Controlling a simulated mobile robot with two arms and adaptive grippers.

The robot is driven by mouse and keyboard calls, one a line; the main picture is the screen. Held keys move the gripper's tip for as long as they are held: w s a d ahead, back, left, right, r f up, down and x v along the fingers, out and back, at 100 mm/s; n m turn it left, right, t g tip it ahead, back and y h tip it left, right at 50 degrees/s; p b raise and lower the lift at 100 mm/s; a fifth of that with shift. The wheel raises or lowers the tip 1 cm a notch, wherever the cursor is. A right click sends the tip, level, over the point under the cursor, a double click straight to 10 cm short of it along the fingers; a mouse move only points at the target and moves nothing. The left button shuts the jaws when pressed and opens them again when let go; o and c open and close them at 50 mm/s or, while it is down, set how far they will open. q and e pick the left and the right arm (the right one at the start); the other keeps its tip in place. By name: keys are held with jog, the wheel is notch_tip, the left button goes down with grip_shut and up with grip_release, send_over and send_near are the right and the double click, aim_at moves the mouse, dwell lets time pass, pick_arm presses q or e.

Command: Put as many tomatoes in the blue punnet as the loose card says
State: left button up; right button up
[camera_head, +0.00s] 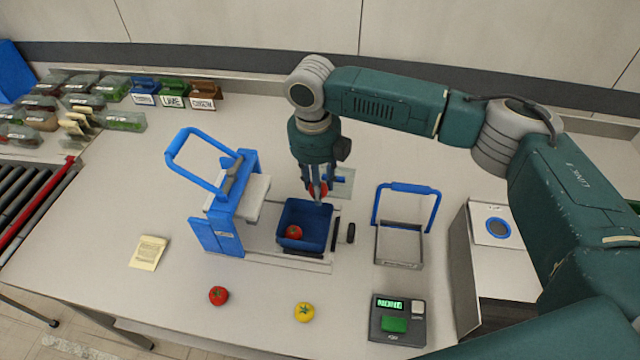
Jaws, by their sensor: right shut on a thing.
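The blue punnet (318,243) stands in the middle of the table, beside a blue-framed device. One red tomato (294,232) lies inside it. My right gripper (317,196) is above the punnet's far edge, pointing down and shut on a red tomato (318,188), which its fingers partly hide. Another red tomato (218,295) and a yellow tomato (304,312) lie on the table in front. The loose card (148,252) lies flat at the left; its writing is too small to read. My left gripper is not in view.
The blue-framed device (216,236) stands left of the punnet. A grey tray with a blue handle (399,246) and a small display box (397,320) are at the right. Filled packs (125,121) and a roller conveyor (30,205) are at the left. The front left table is mostly clear.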

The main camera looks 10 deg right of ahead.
jog(key=shift+f+b, duration=3)
jog(key=shift+f, duration=0.1)
jog(key=shift+f+p, duration=0.1)
jog(key=shift+p, duration=0.25)
jog(key=shift+f, duration=0.2)
jog(key=o, duration=1.1)
jog(key=shift+o, duration=0.2)
jog(key=shift+r, duration=0.1)
notch_tip(320, 180, up, 7)
jog(key=p, duration=0.7)
jog(key=shift+p, duration=0.3)
